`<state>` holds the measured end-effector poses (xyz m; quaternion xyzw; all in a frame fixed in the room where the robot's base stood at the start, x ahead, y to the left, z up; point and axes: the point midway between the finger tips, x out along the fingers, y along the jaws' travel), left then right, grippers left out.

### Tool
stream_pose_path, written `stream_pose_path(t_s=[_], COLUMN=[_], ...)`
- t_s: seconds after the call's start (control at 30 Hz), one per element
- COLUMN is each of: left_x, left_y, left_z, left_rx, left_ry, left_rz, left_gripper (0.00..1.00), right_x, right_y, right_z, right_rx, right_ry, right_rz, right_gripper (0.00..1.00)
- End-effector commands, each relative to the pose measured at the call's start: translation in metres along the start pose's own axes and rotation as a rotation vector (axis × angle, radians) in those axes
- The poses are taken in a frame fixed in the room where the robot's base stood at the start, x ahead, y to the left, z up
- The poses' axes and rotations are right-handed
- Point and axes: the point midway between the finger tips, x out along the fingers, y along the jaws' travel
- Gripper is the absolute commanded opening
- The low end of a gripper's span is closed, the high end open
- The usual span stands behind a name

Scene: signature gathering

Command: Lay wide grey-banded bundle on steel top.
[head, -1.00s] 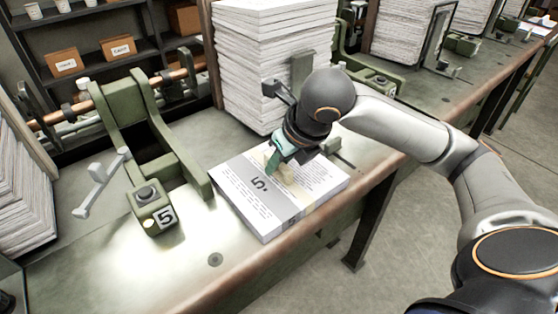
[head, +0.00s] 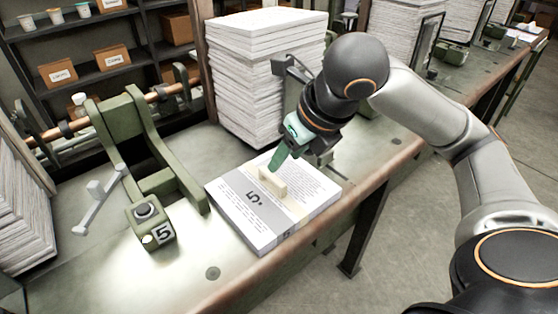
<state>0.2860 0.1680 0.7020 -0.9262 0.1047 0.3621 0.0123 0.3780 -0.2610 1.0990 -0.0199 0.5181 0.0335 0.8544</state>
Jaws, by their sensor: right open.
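The wide grey-banded bundle (head: 290,210) is a flat stack of printed sheets. A grey band marked "5." crosses it, and a small cream block sits on its top. It lies flat on the steel top (head: 190,270), near the front edge. My right gripper (head: 284,158) is open and empty, just above and behind the cream block, apart from the bundle. One teal finger shows clearly; the other is mostly hidden. My left gripper is not in view.
A green press (head: 150,160) with a "5" block stands left of the bundle. A tall paper stack (head: 265,85) rises behind it. More paper (head: 22,215) stands at the far left. The steel top in front of the press is clear.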

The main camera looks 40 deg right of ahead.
Motion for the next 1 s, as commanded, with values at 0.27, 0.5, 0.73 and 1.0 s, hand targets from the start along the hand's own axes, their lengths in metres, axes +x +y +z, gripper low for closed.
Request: stream_pose_path(t_s=[0.27, 0.5, 0.73, 1.0], left_x=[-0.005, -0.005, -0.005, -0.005], left_y=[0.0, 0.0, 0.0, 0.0], left_z=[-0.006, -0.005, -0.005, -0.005], left_rx=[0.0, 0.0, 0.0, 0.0], left_ry=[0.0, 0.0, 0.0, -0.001], left_rz=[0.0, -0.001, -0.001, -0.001], left_gripper=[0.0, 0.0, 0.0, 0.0], right_x=[-0.027, -0.027, -0.027, -0.026], right_y=[0.0, 0.0, 0.0, 0.0], right_z=[0.0, 0.0, 0.0, 0.0], right_rx=[0.0, 0.0, 0.0, 0.0], right_ry=[0.0, 0.001, 0.001, 0.001], right_rz=[-0.001, -0.001, 0.0, 0.0], right_gripper=[0.5, 0.5, 0.5, 0.5])
